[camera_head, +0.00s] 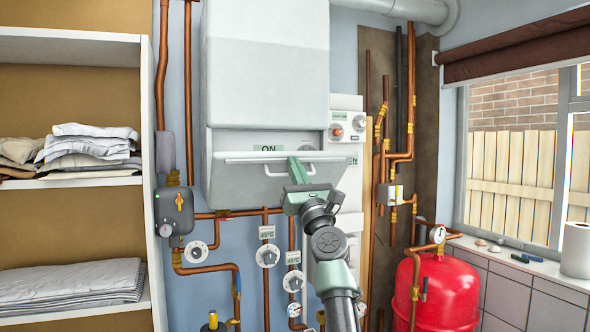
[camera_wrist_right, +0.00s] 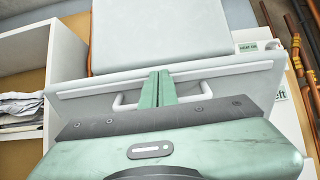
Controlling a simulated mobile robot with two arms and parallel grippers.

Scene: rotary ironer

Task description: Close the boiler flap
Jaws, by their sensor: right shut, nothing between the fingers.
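The white boiler (camera_head: 264,65) hangs on the wall. Its flap (camera_head: 232,180) at the bottom is tilted outward at its top edge, and a panel with an "ON" display (camera_head: 268,148) shows above it. The flap has a white bar handle (camera_head: 270,172), also seen in the right wrist view (camera_wrist_right: 121,103). My right gripper (camera_head: 294,162) is shut and empty, its green fingertips in front of the flap at the handle. In the right wrist view the fingers (camera_wrist_right: 158,88) overlap the handle's middle and hide part of it; I cannot tell whether they touch. My left gripper is out of view.
Shelves with folded cloths (camera_head: 88,150) stand at the left. Copper pipes with gauges (camera_head: 268,255) run below the boiler. A red tank (camera_head: 440,292) and a window ledge are at the right. A white control box (camera_head: 346,127) is right of the boiler.

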